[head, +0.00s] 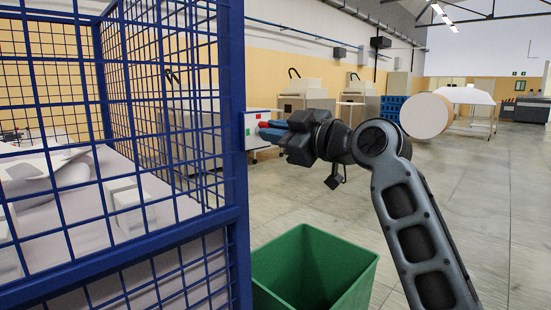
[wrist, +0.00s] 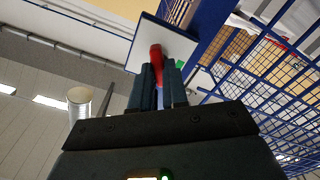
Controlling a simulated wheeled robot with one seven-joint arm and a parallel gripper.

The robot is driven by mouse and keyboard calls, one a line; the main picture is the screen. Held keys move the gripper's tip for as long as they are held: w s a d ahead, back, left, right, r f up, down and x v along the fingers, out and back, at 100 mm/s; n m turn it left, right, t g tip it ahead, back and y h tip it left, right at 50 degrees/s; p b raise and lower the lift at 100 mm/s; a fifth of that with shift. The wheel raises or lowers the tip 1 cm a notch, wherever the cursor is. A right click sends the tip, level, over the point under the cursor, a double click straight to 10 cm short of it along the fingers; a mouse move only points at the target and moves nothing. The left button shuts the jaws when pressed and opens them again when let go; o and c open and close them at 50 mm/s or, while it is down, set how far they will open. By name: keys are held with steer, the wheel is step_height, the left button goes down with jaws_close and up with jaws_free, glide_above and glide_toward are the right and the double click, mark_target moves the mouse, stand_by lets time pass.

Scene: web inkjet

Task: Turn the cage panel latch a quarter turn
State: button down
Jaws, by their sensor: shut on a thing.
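A blue mesh cage (head: 120,110) fills the left of the head view. A white panel (head: 251,130) with small green and red marks stands at its right post. A red latch handle (head: 269,127) sticks out from the panel toward my gripper. My gripper (head: 272,130) reaches in from the right and is shut on the handle. In the wrist view the red handle (wrist: 156,60) lies between the two fingers of my gripper (wrist: 159,85), in front of the white panel (wrist: 170,45). The fingers hide part of the handle.
A green open bin (head: 312,272) stands on the floor below my arm, beside the cage. White boxes and paper (head: 130,200) lie inside the cage. Machines and a large roll (head: 426,116) stand farther back. The floor at right is clear.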

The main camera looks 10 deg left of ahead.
steer(key=n+b, duration=0.6)
steer(key=n, duration=0.1)
steer(key=n+b, duration=0.4)
steer(key=shift+s+a+f, duration=0.1)
steer(key=shift+f, duration=0.25)
steer(key=c, duration=1.1)
jaws_free()
steer(key=shift+r, duration=0.1)
steer(key=shift+c, duration=0.2)
steer(key=v, duration=0.7)
steer(key=shift+s+d+p, duration=0.25)
steer(key=shift+d+p, duration=0.05)
steer(key=shift+d, duration=0.05)
